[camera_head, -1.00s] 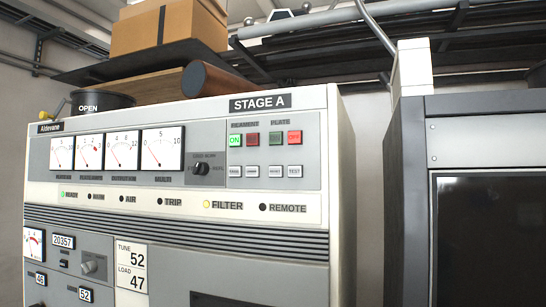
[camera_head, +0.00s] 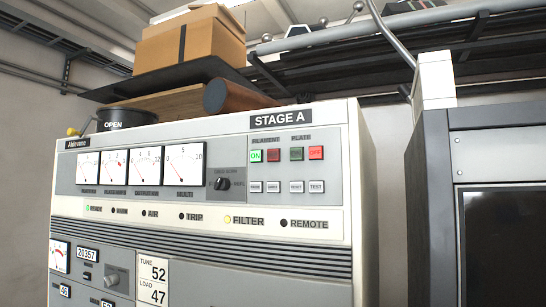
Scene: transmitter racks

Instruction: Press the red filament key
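The red filament key (camera_head: 273,155) is a small dark red square on the upper right panel of the Stage A cabinet (camera_head: 230,123). It sits under the FILAMENT label, just right of the lit green ON key (camera_head: 256,156). Under the PLATE label are a dark green key (camera_head: 296,154) and a bright red OFF key (camera_head: 316,153). Neither of my grippers is in view, and nothing covers the keys.
Below the coloured keys is a row of small white keys (camera_head: 296,187), with a black rotary knob (camera_head: 222,184) to their left. A dark grey rack (camera_head: 434,200) stands at the right. Cardboard boxes (camera_head: 205,45) lie on top of the cabinet.

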